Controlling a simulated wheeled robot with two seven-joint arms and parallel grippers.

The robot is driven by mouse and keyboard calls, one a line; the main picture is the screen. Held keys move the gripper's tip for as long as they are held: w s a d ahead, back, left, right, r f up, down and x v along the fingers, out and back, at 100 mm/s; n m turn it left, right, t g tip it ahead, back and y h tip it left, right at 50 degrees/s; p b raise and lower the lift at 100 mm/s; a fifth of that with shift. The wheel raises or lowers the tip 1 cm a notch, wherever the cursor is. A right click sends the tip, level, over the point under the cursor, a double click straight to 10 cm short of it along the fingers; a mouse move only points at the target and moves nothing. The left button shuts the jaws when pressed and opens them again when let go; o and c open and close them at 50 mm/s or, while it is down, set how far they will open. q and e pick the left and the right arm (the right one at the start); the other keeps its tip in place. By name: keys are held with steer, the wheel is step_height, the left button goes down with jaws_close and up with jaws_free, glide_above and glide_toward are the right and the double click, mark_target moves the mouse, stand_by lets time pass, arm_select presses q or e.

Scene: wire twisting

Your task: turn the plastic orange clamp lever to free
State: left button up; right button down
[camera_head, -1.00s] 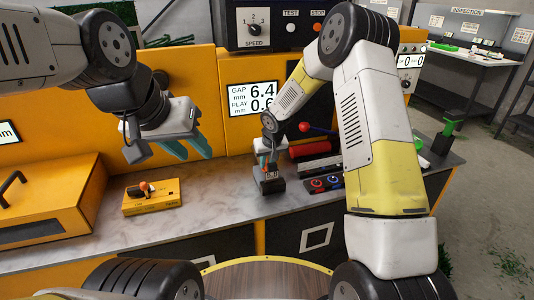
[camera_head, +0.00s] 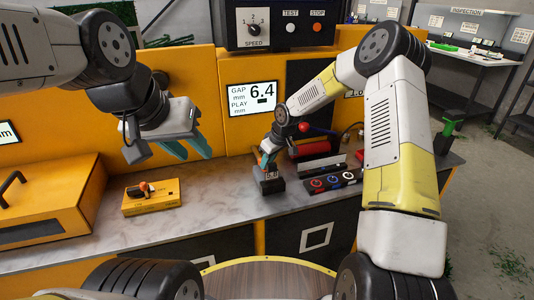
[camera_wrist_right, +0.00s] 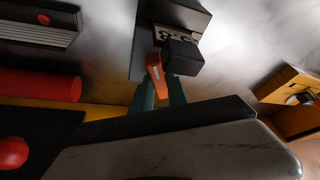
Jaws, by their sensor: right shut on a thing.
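The orange clamp lever (camera_wrist_right: 155,72) shows in the right wrist view, beside a dark knob on a small dark block (camera_wrist_right: 170,30). In the head view this block (camera_head: 270,186) stands on the grey bench and bears a number label. My right gripper (camera_head: 267,160) points down over the block, and its teal fingers (camera_wrist_right: 160,98) are shut on the lever. The fingers partly hide the lever, which is hard to make out in the head view. My left gripper (camera_head: 184,150) hangs open and empty above the bench, left of the block.
A yellow block (camera_head: 151,198) with an orange-and-black piece lies left on the bench. A dark strip with coloured rings (camera_head: 334,181) and a red cylinder (camera_head: 312,147) lie right of the clamp block. A display (camera_head: 252,97) reads gap 6.4, with a dash for play.

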steer(key=n+g, duration=0.1)
steer(key=n, duration=0.2)
steer(key=n+g+y, duration=0.1)
steer(key=n, duration=0.2)
steer(key=shift+w+d, duration=0.1)
steer(key=shift+w, duration=0.1)
steer(key=n+g, duration=0.1)
steer(key=n, duration=0.2)
steer(key=n+g, duration=0.1)
steer(key=n, duration=0.2)
steer(key=shift+w+g, duration=0.15)
steer(key=shift+g, duration=0.15)
steer(key=shift+n, duration=0.3)
steer(key=c, duration=1.3)
jaws_free()
steer(key=s+v, duration=0.1)
steer(key=v, duration=0.6)
steer(key=shift+w+r, duration=0.4)
steer(key=shift+w, duration=0.15)
steer(key=shift+d+r, duration=0.1)
steer(key=shift+d, duration=0.05)
